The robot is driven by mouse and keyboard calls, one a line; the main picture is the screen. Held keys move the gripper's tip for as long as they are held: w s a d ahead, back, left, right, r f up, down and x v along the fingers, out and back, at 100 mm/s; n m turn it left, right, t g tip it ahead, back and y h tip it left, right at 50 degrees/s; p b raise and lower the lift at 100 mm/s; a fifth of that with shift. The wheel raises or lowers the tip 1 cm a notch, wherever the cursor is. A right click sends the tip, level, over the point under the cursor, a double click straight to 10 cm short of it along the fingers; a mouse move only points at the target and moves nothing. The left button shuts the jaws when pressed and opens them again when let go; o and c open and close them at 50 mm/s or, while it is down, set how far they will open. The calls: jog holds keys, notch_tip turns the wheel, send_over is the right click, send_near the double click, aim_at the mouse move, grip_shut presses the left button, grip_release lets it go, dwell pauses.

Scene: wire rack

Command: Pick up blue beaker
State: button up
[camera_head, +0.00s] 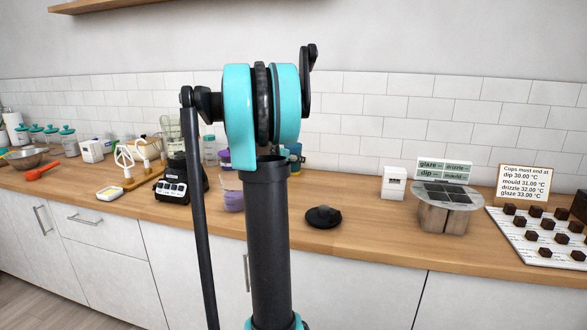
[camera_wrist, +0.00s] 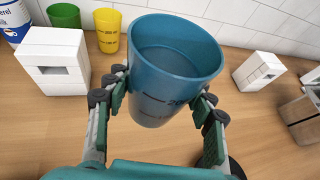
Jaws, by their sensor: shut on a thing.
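The blue beaker (camera_wrist: 170,75) is in the middle of the wrist view, upright with a slight tilt in the picture, its open rim facing the camera. It looks empty and has dark markings on its side. My gripper (camera_wrist: 163,92) is shut on it, with one green-padded finger against each side. I cannot tell whether its base touches the counter. In the head view my arm hides the gripper and most of that spot; a small blue patch (camera_head: 295,148) shows just right of the arm, but I cannot tell whether it is the beaker.
A green cup (camera_wrist: 64,17) and a yellow cup (camera_wrist: 107,30) stand behind, left of the beaker. White boxes stand at left (camera_wrist: 53,62) and right (camera_wrist: 258,71). A black lid-like disc (camera_head: 323,217) lies on the wooden counter (camera_head: 360,225). A blender (camera_head: 181,170) stands left of my arm.

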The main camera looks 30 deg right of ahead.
jog(key=shift+r, duration=3.3)
jog(key=shift+r, duration=0.1)
